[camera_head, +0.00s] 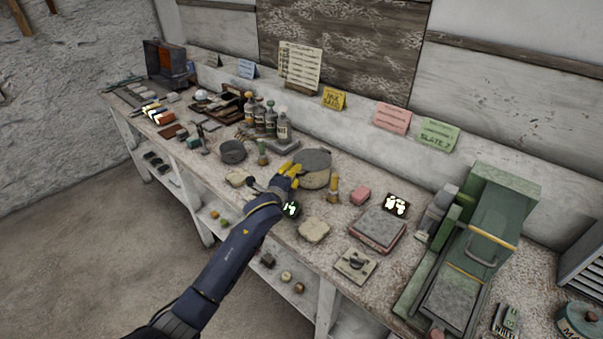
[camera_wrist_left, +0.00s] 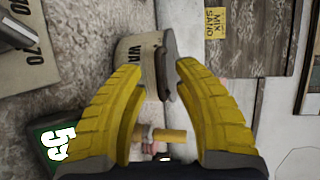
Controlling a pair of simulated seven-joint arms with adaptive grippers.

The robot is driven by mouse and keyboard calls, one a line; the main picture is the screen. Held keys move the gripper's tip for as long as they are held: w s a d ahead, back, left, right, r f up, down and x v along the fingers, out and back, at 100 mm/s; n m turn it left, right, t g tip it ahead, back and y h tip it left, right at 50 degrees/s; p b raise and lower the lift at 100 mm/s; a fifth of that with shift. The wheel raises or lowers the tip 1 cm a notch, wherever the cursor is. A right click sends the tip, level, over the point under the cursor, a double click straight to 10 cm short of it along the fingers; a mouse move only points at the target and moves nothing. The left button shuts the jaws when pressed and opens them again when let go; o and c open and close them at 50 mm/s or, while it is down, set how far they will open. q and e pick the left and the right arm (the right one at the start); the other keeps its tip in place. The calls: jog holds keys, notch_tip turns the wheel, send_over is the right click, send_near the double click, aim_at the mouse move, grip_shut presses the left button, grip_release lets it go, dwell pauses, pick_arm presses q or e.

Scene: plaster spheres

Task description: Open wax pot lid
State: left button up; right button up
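The wax pot (camera_head: 316,179) is a squat beige pot on the speckled workbench, with a flat grey lid (camera_head: 316,160) on top. In the left wrist view the pot (camera_wrist_left: 138,62) lies sideways in the picture with part of its lettering showing, and the dark lid (camera_wrist_left: 170,66) is at its right edge. My left gripper (camera_head: 291,169) is at the pot's left side. In the left wrist view its yellow fingers (camera_wrist_left: 160,72) are spread, with the pot's rim and lid between or just beyond the tips. I cannot tell whether a tip touches the lid. My right gripper is in neither view.
Bottles (camera_head: 268,122) and a grey bowl (camera_head: 232,151) stand left of the pot. A wooden-handled tool (camera_head: 333,189) and a pink block (camera_head: 360,195) are close on its right. A green machine (camera_head: 480,240) fills the right.

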pick_arm(q)
jog(key=shift+w+d+f, duration=0.15)
jog(key=shift+w, duration=0.5)
jog(key=shift+o, duration=0.2)
grip_shut()
